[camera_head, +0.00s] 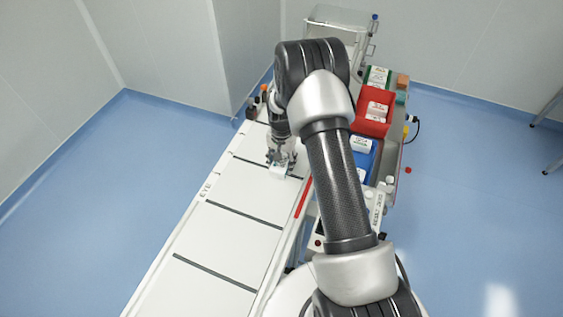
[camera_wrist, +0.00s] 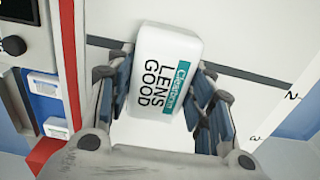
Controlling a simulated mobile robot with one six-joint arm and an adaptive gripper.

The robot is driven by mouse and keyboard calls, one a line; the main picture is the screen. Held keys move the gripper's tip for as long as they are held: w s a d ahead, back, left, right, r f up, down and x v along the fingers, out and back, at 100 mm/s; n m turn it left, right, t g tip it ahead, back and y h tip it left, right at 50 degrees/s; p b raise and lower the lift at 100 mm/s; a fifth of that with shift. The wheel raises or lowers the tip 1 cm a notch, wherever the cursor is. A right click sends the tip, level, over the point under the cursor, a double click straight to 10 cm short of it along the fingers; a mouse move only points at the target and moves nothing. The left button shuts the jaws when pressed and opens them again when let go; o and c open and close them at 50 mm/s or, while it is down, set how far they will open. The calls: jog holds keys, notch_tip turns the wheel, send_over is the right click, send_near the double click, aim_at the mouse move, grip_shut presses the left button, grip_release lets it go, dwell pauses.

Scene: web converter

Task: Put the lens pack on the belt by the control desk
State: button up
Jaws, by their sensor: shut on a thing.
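The lens pack (camera_wrist: 164,72) is a small white box with a teal band and the words "LENS GOOD". It sits between the fingers of my gripper (camera_wrist: 160,92), which is shut on it. In the head view my gripper (camera_head: 280,158) is over the white belt (camera_head: 240,188), near its right edge, and a bit of the pack (camera_head: 279,171) shows below it. The belt has dark cross lines, and it also fills much of the wrist view (camera_wrist: 240,45). I cannot tell whether the pack touches the belt.
Right of the belt stand a red bin (camera_head: 369,126) and a blue bin (camera_head: 372,158) with white packs. A red strip (camera_head: 303,197) runs along the belt's right edge. A dark panel with a knob (camera_wrist: 14,44) shows at left in the wrist view. The near belt is clear.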

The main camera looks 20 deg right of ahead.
jog(key=shift+f, duration=0.15)
jog(key=o, duration=1.1)
jog(key=shift+o, duration=0.2)
